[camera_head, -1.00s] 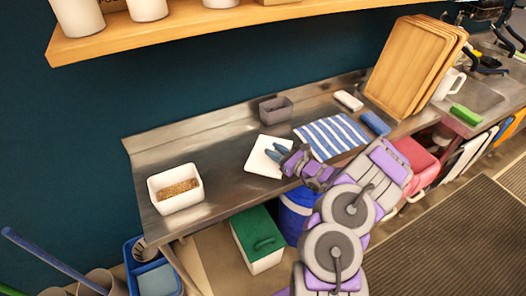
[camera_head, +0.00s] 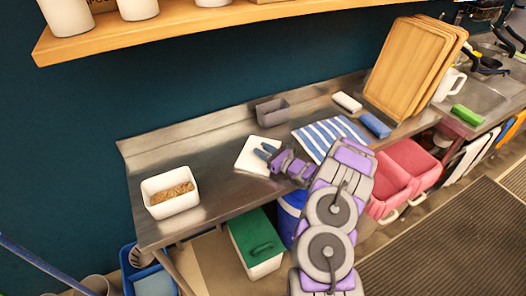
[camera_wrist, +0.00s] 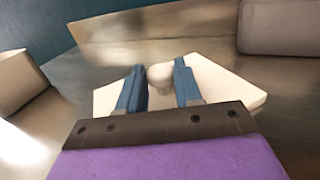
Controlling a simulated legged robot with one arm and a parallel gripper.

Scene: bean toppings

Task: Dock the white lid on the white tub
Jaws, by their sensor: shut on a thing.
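The white tub (camera_head: 172,207) stands open at the left end of the steel counter, with brown beans inside. Its side also shows at the left edge of the wrist view (camera_wrist: 18,82). The white lid (camera_head: 248,158) is near the middle of the counter, well to the right of the tub. In the wrist view the lid (camera_wrist: 225,88) has a round white knob (camera_wrist: 161,76). My gripper (camera_wrist: 160,84) is shut on this knob, a blue finger on each side. I cannot tell whether the lid touches the counter.
A grey container (camera_head: 272,112) stands behind the lid at the counter's back. A blue-striped cloth (camera_head: 328,138) lies to the right, with a blue block (camera_head: 376,124) beyond it. The steel counter (camera_head: 203,166) between tub and lid is clear. A wooden shelf (camera_head: 180,28) hangs above.

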